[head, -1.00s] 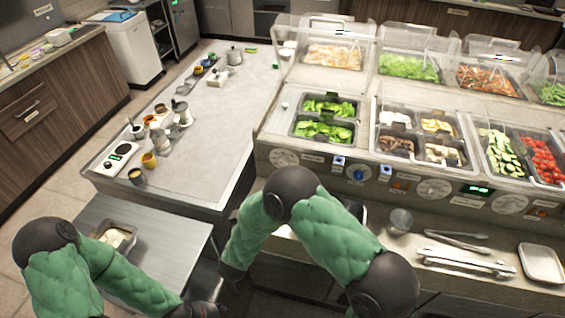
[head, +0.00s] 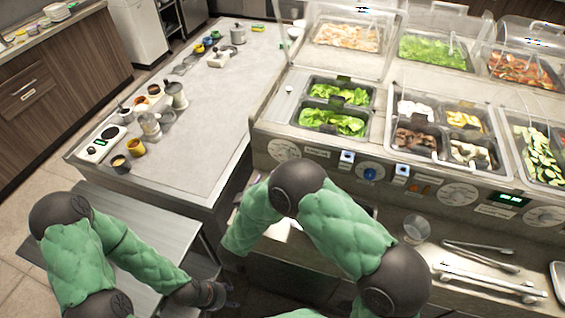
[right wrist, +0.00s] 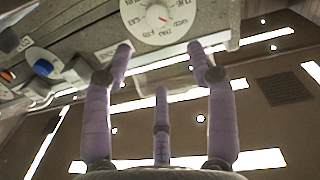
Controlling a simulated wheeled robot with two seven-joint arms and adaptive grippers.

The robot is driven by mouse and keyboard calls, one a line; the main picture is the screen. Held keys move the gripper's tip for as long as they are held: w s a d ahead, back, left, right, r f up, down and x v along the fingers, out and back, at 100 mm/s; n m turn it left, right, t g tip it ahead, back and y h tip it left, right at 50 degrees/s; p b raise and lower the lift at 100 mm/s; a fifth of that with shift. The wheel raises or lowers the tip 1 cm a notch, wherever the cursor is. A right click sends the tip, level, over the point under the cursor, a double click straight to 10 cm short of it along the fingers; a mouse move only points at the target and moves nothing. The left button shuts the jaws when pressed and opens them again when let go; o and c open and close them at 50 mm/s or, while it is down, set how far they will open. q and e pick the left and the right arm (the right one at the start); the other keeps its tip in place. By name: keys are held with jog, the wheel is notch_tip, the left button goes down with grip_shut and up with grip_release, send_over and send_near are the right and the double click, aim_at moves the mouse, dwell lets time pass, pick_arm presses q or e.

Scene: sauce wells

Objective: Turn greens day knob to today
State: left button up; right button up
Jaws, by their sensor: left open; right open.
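The greens wells (head: 335,106) hold leafy greens at the counter's left end. The round white day dial (head: 284,149) is on the front panel below them. In the right wrist view the dial (right wrist: 158,14) is at the top, cut off by the frame, with day lettering and a red pointer. My right gripper (right wrist: 160,62) has its fingers spread and empty, below the dial and apart from it in the picture. It is hidden in the head view. My left gripper (head: 222,294) is low in the head view, open, away from the dial.
A blue knob (head: 371,174) sits right of the dial, also in the right wrist view (right wrist: 43,66). Further right are another dial (head: 457,196) and a green display (head: 508,199).

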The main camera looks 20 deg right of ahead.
aim_at(282, 157)
pick_arm(q)
jog(key=f+b, duration=0.1)
jog(key=f, duration=0.1)
jog(key=f+b, duration=0.1)
jog(key=b, duration=0.1)
jog(key=shift+w+d+f, duration=0.15)
jog(key=shift+w+f, duration=0.05)
jog(key=shift+f, duration=0.2)
pick_arm(e)
jog(key=x, duration=0.3)
jog(key=f+x, duration=0.1)
jog(key=x, duration=0.7)
jog(key=shift+w+d+f, duration=0.15)
jog(key=shift+f, duration=0.1)
jog(key=c, duration=1.1)
